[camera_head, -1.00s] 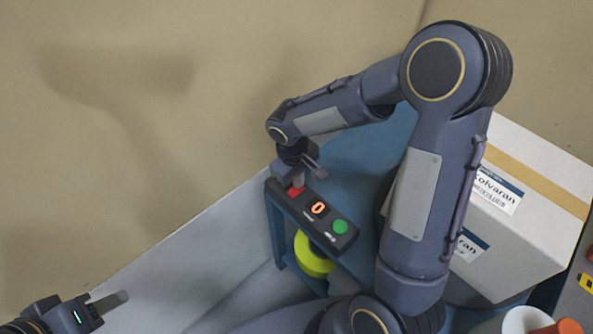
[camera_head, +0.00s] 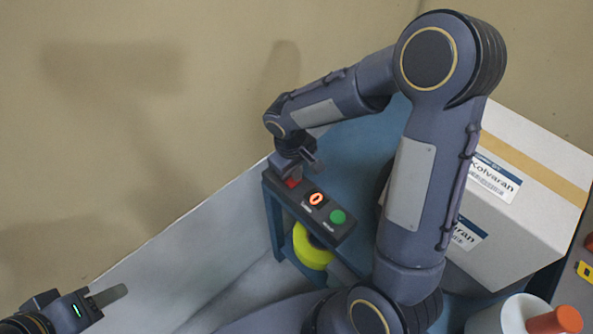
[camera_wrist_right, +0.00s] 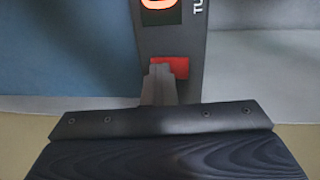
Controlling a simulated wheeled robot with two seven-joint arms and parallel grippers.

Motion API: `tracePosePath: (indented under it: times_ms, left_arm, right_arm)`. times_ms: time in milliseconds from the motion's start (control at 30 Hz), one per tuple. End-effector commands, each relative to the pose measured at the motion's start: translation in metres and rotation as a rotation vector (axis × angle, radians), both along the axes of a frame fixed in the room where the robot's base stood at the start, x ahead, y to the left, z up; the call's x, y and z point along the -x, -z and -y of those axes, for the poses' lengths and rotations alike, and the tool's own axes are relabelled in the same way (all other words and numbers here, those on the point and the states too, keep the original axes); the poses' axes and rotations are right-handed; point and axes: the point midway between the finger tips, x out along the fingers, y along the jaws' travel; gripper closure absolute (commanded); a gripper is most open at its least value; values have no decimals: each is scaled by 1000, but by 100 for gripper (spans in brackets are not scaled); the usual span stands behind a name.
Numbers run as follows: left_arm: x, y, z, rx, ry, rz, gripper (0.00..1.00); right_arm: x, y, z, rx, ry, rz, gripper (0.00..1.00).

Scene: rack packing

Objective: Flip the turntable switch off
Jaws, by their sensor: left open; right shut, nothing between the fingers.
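A black control box (camera_head: 345,232) sits at the near-left corner of a blue stand. From left to right it carries a red part (camera_head: 292,183), a black square with a lit orange ring (camera_head: 316,199) and a green button (camera_head: 338,216). In the right wrist view, a label starting "TU" runs beside the lit square (camera_wrist_right: 160,8). My right gripper (camera_wrist_right: 161,70) is shut and empty, its tips at the red part's edge (camera_wrist_right: 172,68); I cannot tell if they touch. My left gripper (camera_head: 108,297) is open and empty at lower left, far from the box.
A yellow-green round object (camera_head: 312,255) is under the box. A large white carton (camera_head: 535,200) stands right of my right arm. A white cylinder (camera_head: 515,308) and an orange-topped item (camera_head: 560,320) are at lower right. The wall is close behind the stand.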

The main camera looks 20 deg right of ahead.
Motion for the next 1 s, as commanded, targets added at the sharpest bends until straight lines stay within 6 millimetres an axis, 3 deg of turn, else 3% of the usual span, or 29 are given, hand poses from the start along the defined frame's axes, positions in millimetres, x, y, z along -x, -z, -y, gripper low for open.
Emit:
tracePosePath:
  times_ms: [200, 567, 667, 867, 1000]
  left_arm:
    - [0, 3, 0, 0, 0, 0, 55]
    - [0, 1, 0, 0, 0, 0, 55]
    - [0, -7, 0, 0, 0, 0, 55]
    - [0, -43, 0, 0, 0, 0, 55]
    - [0, -40, 0, 0, 0, 0, 55]
  right_arm:
    - [7, 3, -14, -8, -5, -12, 100]
    - [7, 0, -14, -6, -3, -9, 100]
    - [5, -10, -14, -6, -3, -8, 100]
    - [1, -52, -12, -6, -2, -7, 100]
    - [2, -79, -17, -7, -2, -2, 100]
